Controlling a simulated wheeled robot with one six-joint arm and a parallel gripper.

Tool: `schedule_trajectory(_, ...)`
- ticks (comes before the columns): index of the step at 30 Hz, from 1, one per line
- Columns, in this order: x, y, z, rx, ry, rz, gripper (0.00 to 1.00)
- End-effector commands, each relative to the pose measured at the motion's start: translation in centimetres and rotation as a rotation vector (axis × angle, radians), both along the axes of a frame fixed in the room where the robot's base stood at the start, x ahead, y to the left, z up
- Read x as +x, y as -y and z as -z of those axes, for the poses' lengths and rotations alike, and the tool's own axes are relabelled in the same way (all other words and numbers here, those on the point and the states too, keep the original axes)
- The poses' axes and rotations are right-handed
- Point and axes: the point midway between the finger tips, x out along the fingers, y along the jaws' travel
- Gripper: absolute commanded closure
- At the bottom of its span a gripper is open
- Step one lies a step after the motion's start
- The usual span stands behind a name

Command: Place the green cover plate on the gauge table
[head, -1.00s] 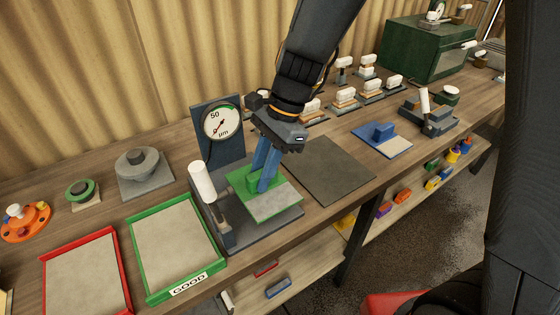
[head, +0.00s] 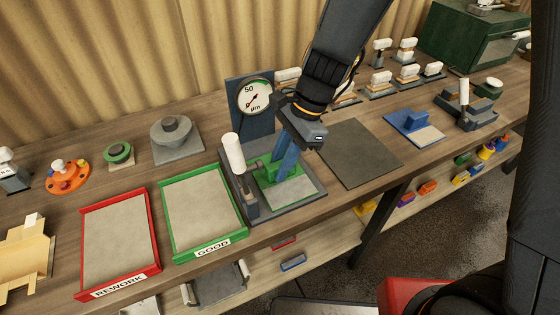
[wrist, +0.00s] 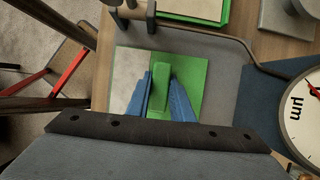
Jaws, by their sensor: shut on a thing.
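The green cover plate (head: 296,190) has a pale grey half and a green block grip. It lies level over the grey gauge table (head: 262,217), within its outline, on it or very close above it; I cannot tell whether they touch. My gripper (head: 279,176) points down with its blue fingers shut on the grip. In the wrist view the plate (wrist: 192,72) sits square over the grey table (wrist: 226,62), with the fingers (wrist: 161,82) on both sides of the grip. The fingers hide part of the plate in the head view.
The dial gauge (head: 255,97) stands behind the table, and a white-handled lever (head: 234,153) stands at its left. The green GOOD tray (head: 200,215) and red REWORK tray (head: 118,240) lie further left. A dark mat (head: 358,152) lies clear at right.

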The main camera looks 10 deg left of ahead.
Motion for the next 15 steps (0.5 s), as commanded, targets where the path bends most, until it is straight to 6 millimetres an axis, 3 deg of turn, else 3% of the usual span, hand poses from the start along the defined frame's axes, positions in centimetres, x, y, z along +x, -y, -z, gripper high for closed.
schedule_trajectory(5, 0.1, -0.06, 0.15, 0.001, 0.002, 0.0, 1.0)
schedule_trajectory(6, 0.0, 0.01, 0.22, 0.0, 0.0, 0.0, 0.73)
schedule_trajectory(8, 0.0, 0.0, 0.21, 0.0, 0.0, 0.0, 0.63)
schedule_trajectory(15, 0.01, 0.0, 0.21, 0.0, 0.0, 0.0, 0.61)
